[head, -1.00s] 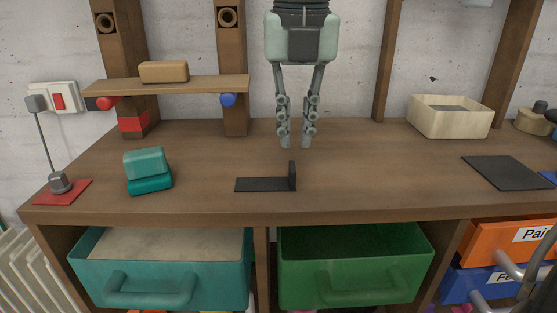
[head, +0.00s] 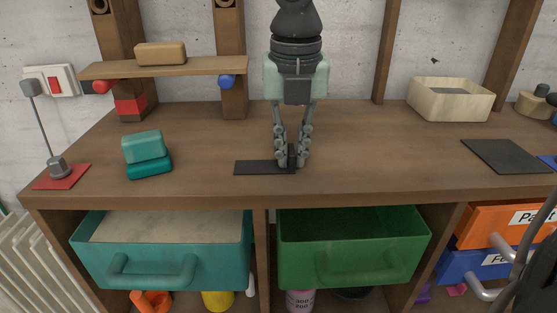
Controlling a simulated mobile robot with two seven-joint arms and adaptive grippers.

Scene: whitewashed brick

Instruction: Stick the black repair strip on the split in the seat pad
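A black L-shaped piece (head: 258,168) lies on the bench top, with a flat part and a short upright tab at its right end; I take it for the repair strip. My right gripper (head: 294,163) points down over it, one finger on each side of the tab. I cannot tell whether the fingers press on it. The tab is partly hidden by them. A teal padded block in two layers (head: 145,147) sits on the bench at left, its upper layer slightly tilted; it may be the seat pad, but no split is clear. My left gripper is not in view.
A red plate with a grey post (head: 76,182) stands at far left. A wooden shelf (head: 205,66) holds a tan block. A dark mat (head: 509,156) and pale box (head: 450,98) are at right. Teal (head: 90,268) and green (head: 410,262) drawers show below. The bench middle is mostly clear.

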